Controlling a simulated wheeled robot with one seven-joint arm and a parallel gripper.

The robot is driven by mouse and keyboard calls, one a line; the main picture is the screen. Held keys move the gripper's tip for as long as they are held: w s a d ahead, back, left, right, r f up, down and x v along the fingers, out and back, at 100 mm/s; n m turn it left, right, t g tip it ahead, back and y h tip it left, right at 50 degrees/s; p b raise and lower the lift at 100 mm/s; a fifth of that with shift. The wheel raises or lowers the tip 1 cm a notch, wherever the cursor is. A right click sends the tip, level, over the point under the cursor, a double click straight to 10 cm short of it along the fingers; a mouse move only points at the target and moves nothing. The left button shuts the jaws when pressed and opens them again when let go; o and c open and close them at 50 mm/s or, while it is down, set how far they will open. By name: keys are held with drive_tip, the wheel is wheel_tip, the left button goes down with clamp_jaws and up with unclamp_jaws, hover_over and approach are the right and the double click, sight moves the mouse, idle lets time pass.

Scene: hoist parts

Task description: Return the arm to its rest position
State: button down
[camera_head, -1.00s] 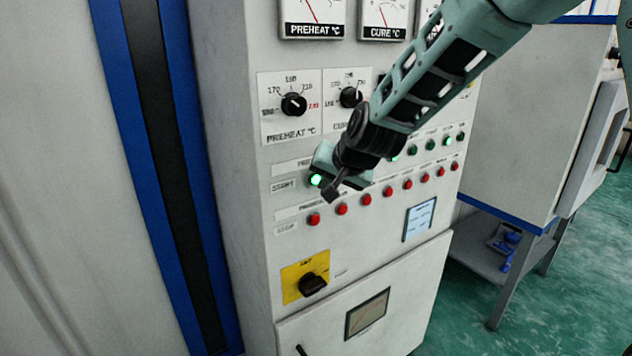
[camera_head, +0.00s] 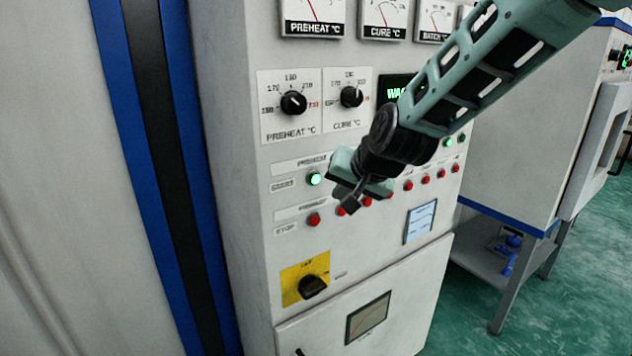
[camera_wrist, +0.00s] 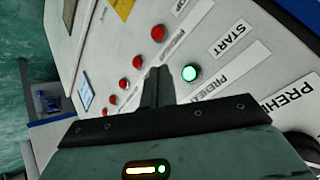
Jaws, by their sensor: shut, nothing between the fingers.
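My gripper (camera_head: 350,205) is in front of the control panel (camera_head: 240,150), over the rows of buttons, and hides some of them. In the wrist view its fingers (camera_wrist: 158,85) are together with nothing between them. The lit green preheat start button (camera_head: 314,179) is just left of my gripper and clear of it. It also shows in the wrist view (camera_wrist: 189,73), beside the fingertips. The red preheat stop button (camera_head: 314,219) is below it.
Two knobs, preheat (camera_head: 293,103) and cure (camera_head: 351,97), sit above the buttons. A yellow-plated rotary switch (camera_head: 312,285) and a small screen (camera_head: 420,221) are lower down. A grey cabinet on legs (camera_head: 520,120) stands at the right, with green floor (camera_head: 450,325) below.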

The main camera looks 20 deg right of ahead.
idle(0.3)
drive_tip(key=s+a+f+n+g+y+b, duration=0.1)
drive_tip(key=s+a+f+n+g+b, duration=0.2)
drive_tip(key=s+a, duration=0.4)
drive_tip(key=s+f+n+g+h+b, duration=0.1)
drive_tip(key=s+f+n, duration=0.3)
drive_tip(key=s, duration=0.8)
drive_tip(key=s+f+n+g+h+b, duration=0.1)
drive_tip(key=s+f+n+g, duration=0.3)
drive_tip(key=s, duration=0.8)
drive_tip(key=shift+s+f+n+g, duration=0.3)
drive_tip(key=shift+n, duration=0.6)
